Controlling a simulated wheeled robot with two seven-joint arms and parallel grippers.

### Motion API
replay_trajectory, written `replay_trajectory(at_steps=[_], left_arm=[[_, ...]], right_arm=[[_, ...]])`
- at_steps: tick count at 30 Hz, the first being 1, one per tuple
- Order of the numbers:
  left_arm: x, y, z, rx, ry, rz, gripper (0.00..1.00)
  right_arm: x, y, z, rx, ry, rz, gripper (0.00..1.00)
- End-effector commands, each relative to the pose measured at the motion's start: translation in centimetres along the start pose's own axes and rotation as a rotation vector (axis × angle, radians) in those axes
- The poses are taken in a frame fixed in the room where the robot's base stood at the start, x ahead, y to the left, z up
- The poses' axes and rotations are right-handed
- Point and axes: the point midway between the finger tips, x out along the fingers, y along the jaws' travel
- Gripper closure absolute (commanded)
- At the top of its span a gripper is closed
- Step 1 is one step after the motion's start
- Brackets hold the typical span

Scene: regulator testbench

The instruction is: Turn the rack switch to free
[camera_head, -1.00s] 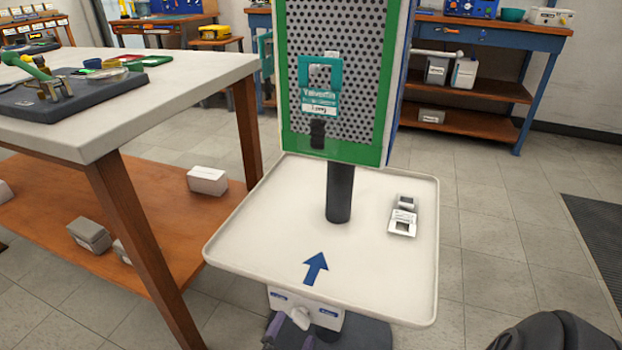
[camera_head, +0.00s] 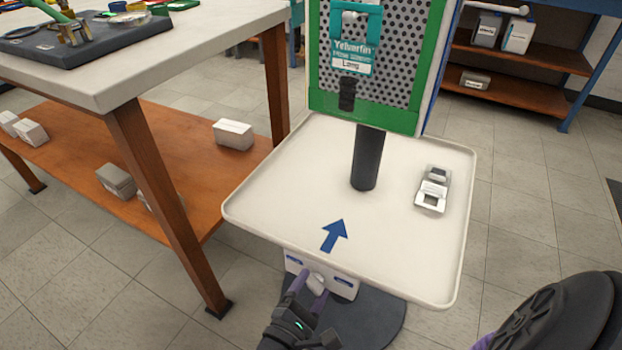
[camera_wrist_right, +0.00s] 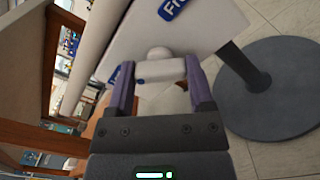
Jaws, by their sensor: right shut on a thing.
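The rack switch is a white box (camera_head: 346,287) with blue labels under the front edge of the white rack tray (camera_head: 270,200). Its white knob (camera_head: 316,281) sits between the purple fingers of my right gripper (camera_head: 308,286). In the right wrist view, my right gripper (camera_wrist_right: 160,82) is shut on the knob's bar (camera_wrist_right: 160,70), one finger at each end. A small blue mark shows at the bar's left end. One blue label (camera_wrist_right: 173,8) there begins with "Fr"; the other (camera_wrist_right: 114,74) is partly hidden by a finger. My left gripper is not in view.
A dark post (camera_head: 366,160) carries a green-framed perforated panel (camera_head: 365,115) above the tray. A small grey-white device (camera_head: 433,188) lies on the tray's right side. A workbench (camera_head: 190,50) stands at left. A round dark base (camera_head: 375,325) is on the floor below.

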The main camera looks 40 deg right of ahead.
Motion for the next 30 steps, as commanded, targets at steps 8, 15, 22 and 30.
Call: replay_trajectory(at_steps=[8,15,22,30], left_arm=[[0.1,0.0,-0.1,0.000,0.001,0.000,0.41],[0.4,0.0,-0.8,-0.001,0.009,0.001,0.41],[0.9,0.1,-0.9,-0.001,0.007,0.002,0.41],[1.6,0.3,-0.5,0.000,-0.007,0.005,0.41]], right_arm=[[0.0,0.0,0.0,0.020,0.000,0.000,0.91],[0.0,-0.1,-0.1,0.139,0.001,0.000,0.91],[0.0,-0.1,-0.1,0.342,0.001,-0.001,0.91],[0.0,-0.2,-0.1,0.601,0.001,-0.001,0.91]])
